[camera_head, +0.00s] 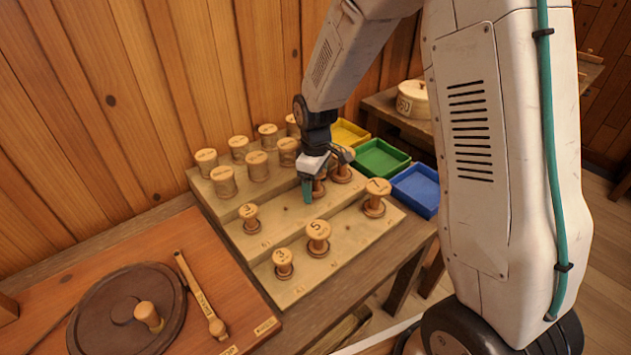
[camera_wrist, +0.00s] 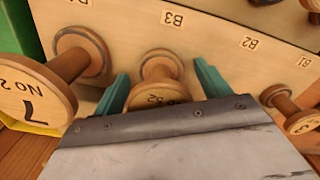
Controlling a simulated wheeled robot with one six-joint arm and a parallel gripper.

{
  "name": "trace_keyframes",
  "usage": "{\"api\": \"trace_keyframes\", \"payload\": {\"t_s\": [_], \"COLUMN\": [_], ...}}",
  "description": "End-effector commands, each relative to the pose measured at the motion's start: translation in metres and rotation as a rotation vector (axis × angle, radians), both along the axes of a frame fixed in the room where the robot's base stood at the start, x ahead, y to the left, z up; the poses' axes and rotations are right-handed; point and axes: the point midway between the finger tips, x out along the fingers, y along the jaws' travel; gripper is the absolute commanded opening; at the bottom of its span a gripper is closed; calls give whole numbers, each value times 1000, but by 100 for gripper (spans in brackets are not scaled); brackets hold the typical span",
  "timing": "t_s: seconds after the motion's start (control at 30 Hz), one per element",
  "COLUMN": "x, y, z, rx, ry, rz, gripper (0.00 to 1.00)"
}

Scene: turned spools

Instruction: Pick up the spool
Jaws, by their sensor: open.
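Several turned wooden spools stand on a stepped wooden rack (camera_head: 283,222). My gripper (camera_head: 326,176) is open over its middle step, fingers pointing down. In the wrist view my gripper (camera_wrist: 163,80) has one green finger on each side of a wooden spool (camera_wrist: 160,64). The jaws are not closed on this spool, and my gripper body hides its near end. In the head view the spool (camera_head: 318,189) is mostly hidden behind the fingers. A larger numbered spool (camera_wrist: 38,93) stands to the left in the wrist view, and a smaller spool (camera_wrist: 288,108) to the right.
Yellow (camera_head: 348,133), green (camera_head: 379,159) and blue (camera_head: 416,190) trays lie right of the rack. Spools (camera_head: 318,236) stand on the front step and taller ones (camera_head: 257,166) at the back. A round dark board (camera_head: 100,325) with a spool (camera_head: 149,316) lies at the front left.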

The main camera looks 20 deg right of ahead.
Motion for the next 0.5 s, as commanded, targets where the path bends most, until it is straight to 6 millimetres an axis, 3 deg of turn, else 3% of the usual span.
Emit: {"api": "trace_keyframes", "payload": {"t_s": [0.1, 0.27, 0.3, 0.5], "x": [0, 0, 0, 0], "y": [0, 0, 0, 0], "z": [0, 1, 1, 1], "rx": [0, 0, 0, 0], "ry": [0, 0, 0, 0], "rz": [0, 0, 0, 0], "gripper": [76, 31, 28, 27]}}
